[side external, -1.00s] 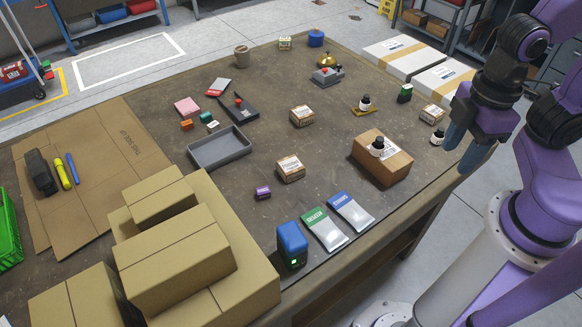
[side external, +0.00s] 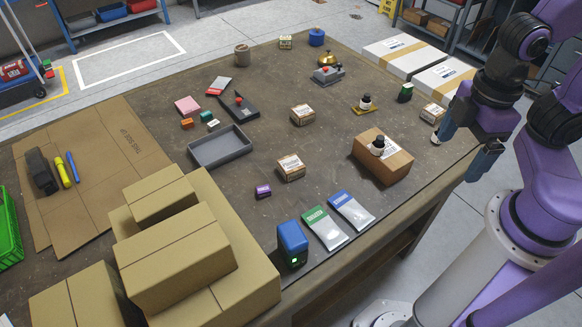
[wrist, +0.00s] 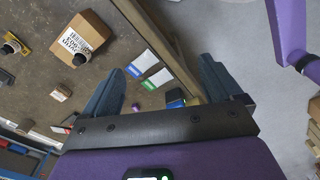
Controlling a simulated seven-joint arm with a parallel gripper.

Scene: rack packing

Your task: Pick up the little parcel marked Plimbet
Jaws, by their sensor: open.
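Several little brown parcels with white labels stand on the table: one near the middle (side external: 290,167), one behind it (side external: 303,114), one near the far right edge (side external: 432,113) and one at the back (side external: 286,42). Their print is too small to read, so I cannot tell which is marked Plimbet. A little parcel also shows at left in the wrist view (wrist: 61,92). My gripper (side external: 464,152) is open and empty, above the table's right edge, apart from all the parcels. Its spread fingers also show in the wrist view (wrist: 163,80).
Blue and green pouches (side external: 350,211), a blue device (side external: 292,245) and stacked cartons (side external: 175,260) lie towards the front. A grey tray (side external: 220,148) is left of the middle.

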